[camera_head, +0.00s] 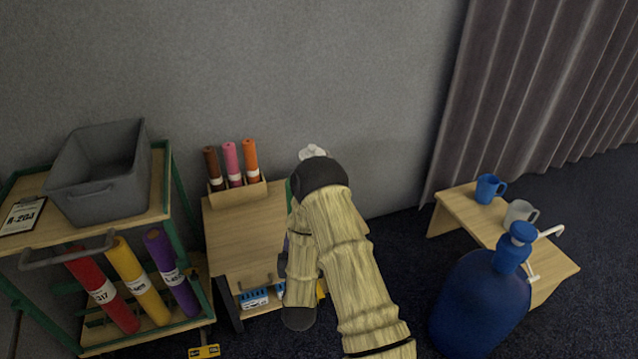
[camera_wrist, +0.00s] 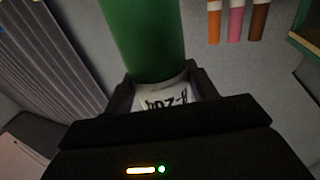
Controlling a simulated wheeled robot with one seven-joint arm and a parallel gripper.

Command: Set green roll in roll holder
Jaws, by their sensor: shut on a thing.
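The green roll (camera_wrist: 145,38) is large in the wrist view, with a white label (camera_wrist: 165,98) carrying dark writing. My gripper (camera_wrist: 163,90) is shut on it around the label. In the head view my arm hides the gripper and almost all of the green roll; only a thin green sliver shows at the arm's left edge. A wooden roll holder (camera_head: 238,195) stands at the back of a wooden desk against the wall. It holds upright a brown roll (camera_head: 213,168), a pink roll (camera_head: 232,163) and an orange roll (camera_head: 250,162). The green roll is apart from these rolls.
A green-framed cart at left carries a grey bin (camera_head: 100,170) and a clipboard (camera_head: 22,216), with red (camera_head: 103,293), yellow (camera_head: 138,280) and purple (camera_head: 170,270) rolls below. At right are a blue bottle (camera_head: 480,300) and a low bench (camera_head: 548,272) with mugs.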

